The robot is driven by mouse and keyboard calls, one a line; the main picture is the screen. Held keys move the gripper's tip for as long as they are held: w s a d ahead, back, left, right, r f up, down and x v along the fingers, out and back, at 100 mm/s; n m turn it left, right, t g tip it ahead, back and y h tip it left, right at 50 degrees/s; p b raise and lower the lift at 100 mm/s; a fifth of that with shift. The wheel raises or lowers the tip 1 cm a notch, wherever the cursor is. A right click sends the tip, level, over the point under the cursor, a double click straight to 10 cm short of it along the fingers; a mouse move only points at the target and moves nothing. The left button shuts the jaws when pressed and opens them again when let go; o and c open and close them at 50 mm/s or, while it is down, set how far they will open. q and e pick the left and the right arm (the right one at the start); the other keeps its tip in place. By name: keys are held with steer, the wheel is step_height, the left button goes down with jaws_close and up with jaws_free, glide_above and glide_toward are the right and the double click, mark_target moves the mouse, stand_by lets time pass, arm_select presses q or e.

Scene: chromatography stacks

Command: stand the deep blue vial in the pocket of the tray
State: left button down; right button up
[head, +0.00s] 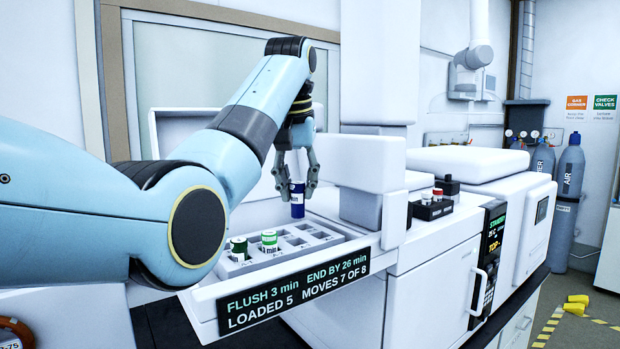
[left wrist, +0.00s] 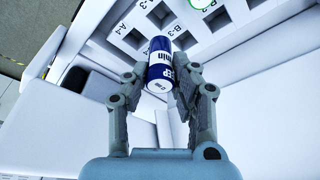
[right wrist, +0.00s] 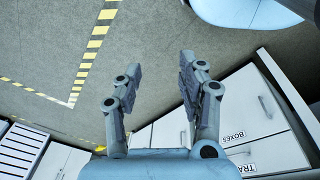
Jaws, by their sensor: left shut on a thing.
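The deep blue vial (head: 297,200), with a white label band, hangs roughly upright in my left gripper (head: 297,186). It is above the right part of the grey pocketed tray (head: 262,262), and its lower end looks clear of the tray. In the left wrist view the vial (left wrist: 160,62) sits between the two fingers, with square pockets marked A-4, B-3 and B-4 beyond it. In the right wrist view my right gripper (right wrist: 160,66) is open and empty, over the floor.
A display panel (head: 295,290) runs along the tray's front. A white machine tower (head: 365,180) rises close right of my left gripper. A black rack (head: 432,208) with small vials sits farther right.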

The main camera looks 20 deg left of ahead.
mark_target(296, 204)
arm_select(q)
steer(key=shift+w, duration=0.1)
steer(key=shift+s, duration=0.85)
steer(key=shift+s+f, duration=0.1)
steer(key=shift+f, duration=0.55)
steer(key=shift+w+f, duration=0.6)
steer(key=shift+f, duration=0.35)
steer(key=shift+s+f, duration=0.15)
steer(key=shift+s, duration=0.2)
arm_select(e)
steer(key=shift+g, duration=0.3)
steer(key=s, duration=0.4)
steer(key=shift+s+f, duration=0.1)
steer(key=shift+s, duration=0.1)
steer(key=shift+w, duration=0.1)
